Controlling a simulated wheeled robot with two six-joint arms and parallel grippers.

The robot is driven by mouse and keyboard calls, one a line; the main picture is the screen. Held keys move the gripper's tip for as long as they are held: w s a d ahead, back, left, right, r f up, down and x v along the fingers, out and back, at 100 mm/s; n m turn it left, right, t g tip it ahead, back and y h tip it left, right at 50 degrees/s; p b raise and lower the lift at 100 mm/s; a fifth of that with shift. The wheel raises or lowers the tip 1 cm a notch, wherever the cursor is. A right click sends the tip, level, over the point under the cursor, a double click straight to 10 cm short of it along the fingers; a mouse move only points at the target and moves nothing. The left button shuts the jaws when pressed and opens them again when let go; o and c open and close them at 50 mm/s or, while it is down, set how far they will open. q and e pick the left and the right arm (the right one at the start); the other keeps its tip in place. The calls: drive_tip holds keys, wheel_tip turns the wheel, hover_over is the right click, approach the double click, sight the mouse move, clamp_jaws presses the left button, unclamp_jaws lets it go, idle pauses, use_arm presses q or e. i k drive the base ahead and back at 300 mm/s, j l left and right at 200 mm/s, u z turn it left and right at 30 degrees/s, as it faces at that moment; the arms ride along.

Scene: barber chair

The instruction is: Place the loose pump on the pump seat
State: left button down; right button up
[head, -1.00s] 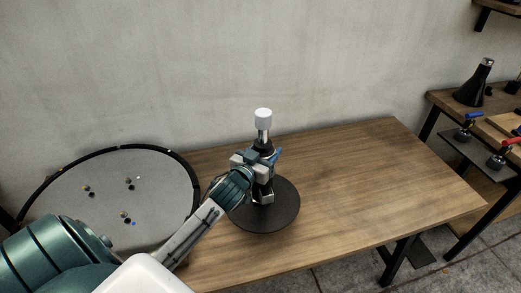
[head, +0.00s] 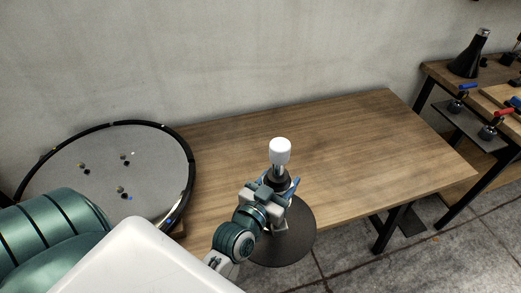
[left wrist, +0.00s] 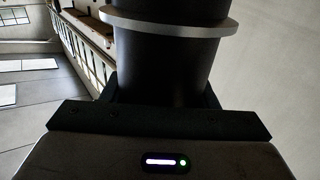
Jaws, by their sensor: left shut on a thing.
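The loose pump has a white cap (head: 280,151), a silver rod, a dark body, a blue lever (head: 295,185) and a broad black round base (head: 297,252). My left gripper (head: 274,192) is shut around its body from the left and holds it upright. The base overlaps the table's front edge and the floor in the picture. In the left wrist view a black cylinder (left wrist: 165,65) with a pale ring rises beyond the jaws; fingertip contact is hidden there. I cannot make out which thing is the pump seat. My right gripper is not in view.
The wooden table (head: 350,140) is clear on its middle and right. A large grey disc (head: 155,165) with a black rim and several small fittings is at left. A bench (head: 455,92) at right holds a black cone (head: 468,58) and blue- and red-handled items.

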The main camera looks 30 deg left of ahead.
sight(102, 180)
drive_tip(key=i+l, duration=0.35)
drive_tip(key=l, duration=0.2)
drive_tip(key=i+l+u, duration=0.25)
drive_tip(key=l+u, duration=0.3)
drive_tip(key=j+u, duration=0.1)
drive_tip(key=u, duration=1.15)
drive_tip(key=i+j, duration=0.85)
